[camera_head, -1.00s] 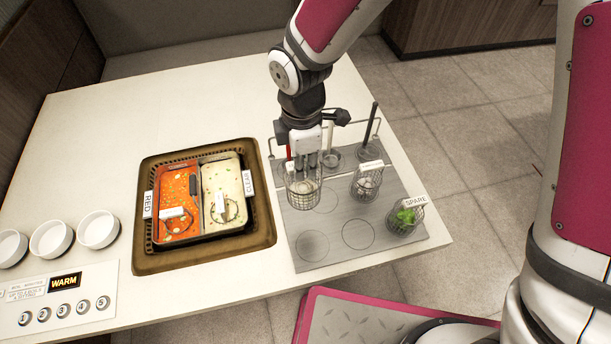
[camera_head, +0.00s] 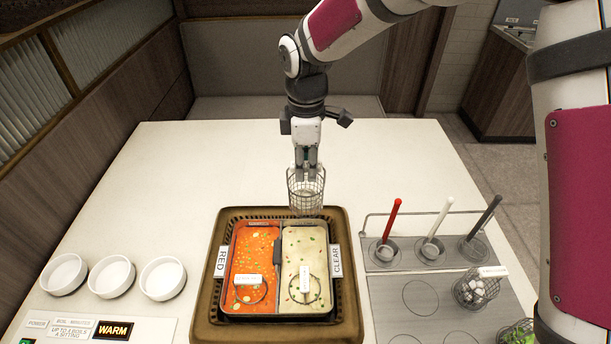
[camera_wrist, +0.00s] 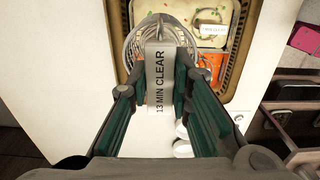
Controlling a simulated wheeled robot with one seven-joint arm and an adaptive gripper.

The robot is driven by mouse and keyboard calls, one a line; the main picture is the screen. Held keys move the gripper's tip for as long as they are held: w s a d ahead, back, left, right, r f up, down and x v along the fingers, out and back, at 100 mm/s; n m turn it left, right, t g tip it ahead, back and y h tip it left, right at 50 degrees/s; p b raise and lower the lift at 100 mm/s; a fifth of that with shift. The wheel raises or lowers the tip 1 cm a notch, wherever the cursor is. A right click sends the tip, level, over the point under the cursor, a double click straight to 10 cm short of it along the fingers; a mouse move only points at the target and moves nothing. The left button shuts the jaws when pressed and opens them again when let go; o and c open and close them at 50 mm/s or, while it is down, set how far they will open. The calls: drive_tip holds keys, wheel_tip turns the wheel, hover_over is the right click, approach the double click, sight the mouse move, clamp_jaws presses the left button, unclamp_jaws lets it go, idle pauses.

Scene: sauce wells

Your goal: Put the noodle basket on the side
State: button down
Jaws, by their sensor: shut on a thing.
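My gripper (camera_head: 306,158) is shut on a wire basket (camera_head: 306,190) and holds it upright at the back rim of the pot. In the wrist view, a white tag reading "13 MIN CLEAR" (camera_wrist: 159,80) is between the fingers, with the round wire basket (camera_wrist: 145,38) beyond it. Pale contents show in the basket, too small to identify surely as noodles. The two-part pot (camera_head: 228,222) has red broth (camera_head: 252,262) on the left and pale broth (camera_head: 304,248) on the right. Each broth part shows a dark ring and a white tag.
A grey board (camera_head: 384,300) at the right has ringed spots, a basket of white cubes (camera_head: 477,291) and a basket of greens (camera_head: 518,332). A rack (camera_head: 440,213) behind holds red, white and dark ladles. White bowls (camera_head: 163,277) stand left. The back counter is clear.

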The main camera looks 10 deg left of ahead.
drive_tip(key=shift+w+a, duration=0.15)
drive_tip(key=shift+a, duration=0.15)
drive_tip(key=shift+f, duration=0.8)
drive_tip(key=shift+f+b, duration=2.25)
drive_tip(key=shift+f, duration=3.2)
wheel_tip(320, 180, down, 13)
drive_tip(key=b, duration=0.6)
drive_tip(key=shift+b, duration=0.4)
drive_tip(key=shift+f, duration=0.35)
drive_tip(key=c, duration=0.6)
unclamp_jaws()
drive_tip(key=shift+r+p, duration=2.55)
drive_tip(key=shift+r, duration=2.95)
